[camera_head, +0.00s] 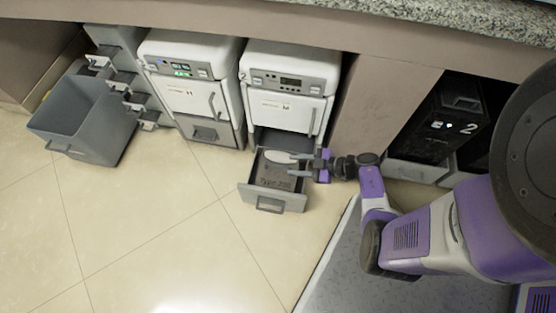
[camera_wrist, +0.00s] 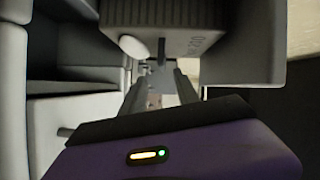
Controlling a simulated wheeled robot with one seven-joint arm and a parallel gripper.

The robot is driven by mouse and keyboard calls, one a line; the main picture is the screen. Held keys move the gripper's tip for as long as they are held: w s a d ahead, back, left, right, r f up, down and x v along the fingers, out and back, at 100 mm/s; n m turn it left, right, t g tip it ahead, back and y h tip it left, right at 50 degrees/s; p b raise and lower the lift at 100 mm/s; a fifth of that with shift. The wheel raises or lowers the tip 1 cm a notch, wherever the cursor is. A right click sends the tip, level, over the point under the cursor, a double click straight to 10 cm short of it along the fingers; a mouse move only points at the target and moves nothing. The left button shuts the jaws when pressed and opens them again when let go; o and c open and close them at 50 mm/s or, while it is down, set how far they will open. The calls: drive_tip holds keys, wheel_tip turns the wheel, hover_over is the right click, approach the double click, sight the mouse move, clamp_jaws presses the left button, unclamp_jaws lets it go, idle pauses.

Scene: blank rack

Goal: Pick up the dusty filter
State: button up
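A dark grey block with faint lettering, seemingly the dusty filter (camera_head: 275,178), lies in the pulled-out drawer (camera_head: 262,198) of the right white machine. In the wrist view the filter (camera_wrist: 200,42) shows a ribbed side and lettering, with a pale rounded part at its left. My gripper (camera_head: 293,165) reaches in from the right, with its fingers over the drawer near the filter. The two fingers stand apart, and in the wrist view my gripper (camera_wrist: 160,85) points toward the filter's near edge. Whether the fingers touch the filter is unclear.
A second white machine (camera_head: 190,90) stands left of the open one (camera_head: 288,100). A grey open bin (camera_head: 85,118) is at the far left, beside a grey rack (camera_head: 120,65). A black unit marked 2 (camera_head: 440,130) is under the counter at right. The tiled floor in front is clear.

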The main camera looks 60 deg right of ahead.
sight(280, 166)
drive_tip(key=b+x, duration=0.2)
drive_tip(key=x, duration=0.1)
drive_tip(key=b+x, duration=0.2)
drive_tip(key=x, duration=0.1)
drive_tip(key=shift+a+f, duration=0.2)
drive_tip(key=shift+f, duration=0.3)
drive_tip(key=shift+w+a, duration=0.15)
drive_tip(key=shift+w, duration=0.35)
clamp_jaws()
idle(0.5)
